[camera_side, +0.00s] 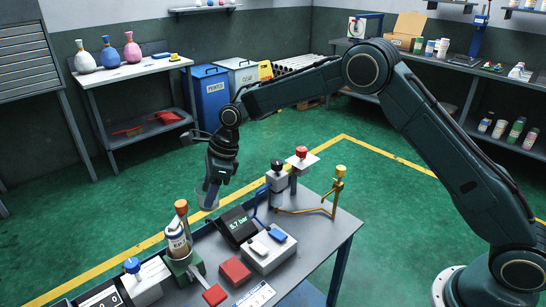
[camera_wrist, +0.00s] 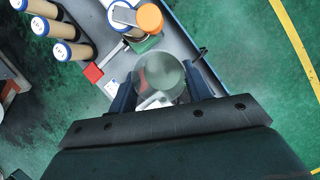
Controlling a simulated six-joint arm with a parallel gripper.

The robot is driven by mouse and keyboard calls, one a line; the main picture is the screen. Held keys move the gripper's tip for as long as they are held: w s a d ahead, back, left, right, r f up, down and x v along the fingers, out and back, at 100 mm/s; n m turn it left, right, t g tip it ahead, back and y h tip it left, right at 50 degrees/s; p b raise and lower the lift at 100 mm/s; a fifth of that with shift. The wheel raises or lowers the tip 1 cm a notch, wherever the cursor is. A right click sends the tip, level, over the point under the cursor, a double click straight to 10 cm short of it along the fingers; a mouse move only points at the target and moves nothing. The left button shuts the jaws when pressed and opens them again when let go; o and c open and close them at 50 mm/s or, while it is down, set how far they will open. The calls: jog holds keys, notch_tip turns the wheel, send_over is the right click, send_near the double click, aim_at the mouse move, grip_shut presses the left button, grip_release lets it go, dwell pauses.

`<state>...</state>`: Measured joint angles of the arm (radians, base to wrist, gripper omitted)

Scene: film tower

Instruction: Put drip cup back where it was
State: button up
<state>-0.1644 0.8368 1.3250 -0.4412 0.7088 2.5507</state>
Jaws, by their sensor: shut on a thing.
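The drip cup (camera_side: 207,199) is a clear, greyish round cup. My gripper (camera_side: 213,184) is shut on it and holds it above the left back edge of the workbench. In the wrist view the cup (camera_wrist: 160,76) sits between the two dark blue fingers of my gripper (camera_wrist: 160,88), with its round opening facing the camera. The cup's contents are hard to make out. Its height above the bench is hard to judge.

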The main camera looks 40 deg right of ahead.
notch_tip(320, 180, down, 18)
jog(key=shift+r, duration=0.25)
dwell(0.6)
jog(key=shift+f, duration=0.15)
jog(key=o, duration=1)
jog(key=shift+o, duration=0.2)
jog(key=v, duration=1.2)
